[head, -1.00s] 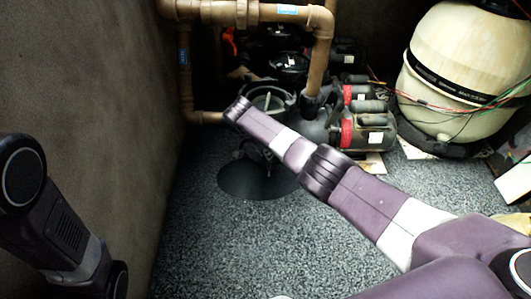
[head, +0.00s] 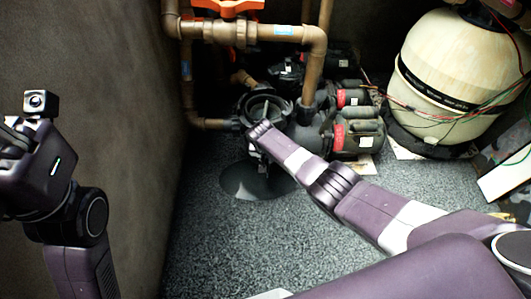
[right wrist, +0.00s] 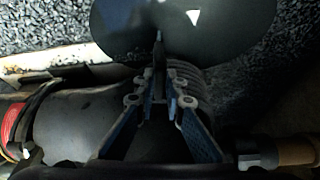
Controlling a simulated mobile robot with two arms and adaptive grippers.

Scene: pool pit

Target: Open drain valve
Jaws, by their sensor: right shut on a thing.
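An orange valve handle (head: 228,7) sits on the brown pipe at the top of the head view. My right gripper (right wrist: 158,82) reaches the black pump (head: 300,128) at its strainer housing (head: 264,101). In the right wrist view its blue-padded fingers converge on a small dark part (right wrist: 159,45), shut on it in front of a ribbed black piece. I cannot tell whether this part is the drain valve. In the head view my arm hides the fingertips. Only the wrist part of my left arm shows at the left edge; its fingers are out of view.
Brown pipes (head: 285,33) run above the pump. A black disc (head: 258,181) lies below it on the gravel (head: 235,240). A cream tank (head: 445,65) with wires stands at the right. A dark wall (head: 90,60) bounds the left. The gravel in front is open.

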